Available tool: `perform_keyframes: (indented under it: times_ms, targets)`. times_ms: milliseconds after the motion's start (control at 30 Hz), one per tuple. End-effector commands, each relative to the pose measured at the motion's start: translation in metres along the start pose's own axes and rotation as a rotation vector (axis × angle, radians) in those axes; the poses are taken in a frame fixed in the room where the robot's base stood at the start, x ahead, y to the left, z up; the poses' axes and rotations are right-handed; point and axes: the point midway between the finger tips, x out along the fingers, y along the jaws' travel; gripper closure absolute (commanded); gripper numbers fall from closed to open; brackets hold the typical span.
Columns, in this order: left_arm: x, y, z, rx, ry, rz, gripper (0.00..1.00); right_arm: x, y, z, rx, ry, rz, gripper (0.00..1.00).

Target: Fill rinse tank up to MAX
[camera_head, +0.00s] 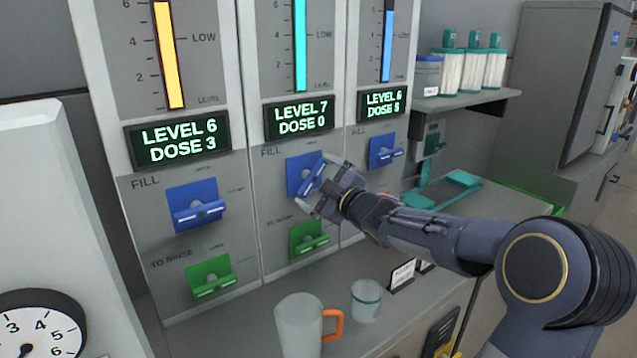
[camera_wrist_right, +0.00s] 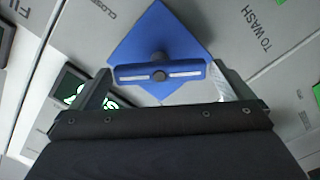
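Three tank columns stand side by side, with yellow (camera_head: 169,60), cyan (camera_head: 300,50) and blue (camera_head: 388,45) level bars. The left display (camera_head: 178,140) reads LEVEL 6, DOSE 3; the middle one (camera_head: 302,117) reads LEVEL 7, DOSE 0. The right display (camera_head: 384,103) reads LEVEL 6, its dose unclear. The gauge tops and any MAX marks are cut off. My right gripper (camera_head: 323,184) is at the middle column's blue FILL handle (camera_head: 303,172). In the wrist view its open fingers flank the handle's bar (camera_wrist_right: 160,73); contact is unclear. My left gripper is out of view.
Other blue handles (camera_head: 196,205) (camera_head: 384,150) and green handles (camera_head: 209,277) (camera_head: 309,238) project from the panel. A mug with an orange handle (camera_head: 299,325) and a cup (camera_head: 366,299) stand below. A shelf (camera_head: 470,100) holds containers at right.

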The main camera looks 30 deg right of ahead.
Motion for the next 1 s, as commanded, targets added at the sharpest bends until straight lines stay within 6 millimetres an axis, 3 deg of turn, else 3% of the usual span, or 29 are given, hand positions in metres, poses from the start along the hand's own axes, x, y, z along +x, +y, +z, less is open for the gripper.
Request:
perform_keyframes:
  times_ms: [267,700,1000]
  targets:
    - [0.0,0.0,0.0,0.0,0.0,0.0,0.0,-0.006,0.001,-0.001,-0.001,0.001,0.002,0.0]
    - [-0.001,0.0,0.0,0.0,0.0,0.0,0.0,-0.072,0.001,0.0,-0.001,-0.001,0.001,0.0]
    - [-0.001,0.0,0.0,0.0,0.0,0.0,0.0,-0.079,0.0,0.0,0.001,0.0,0.0,0.0]
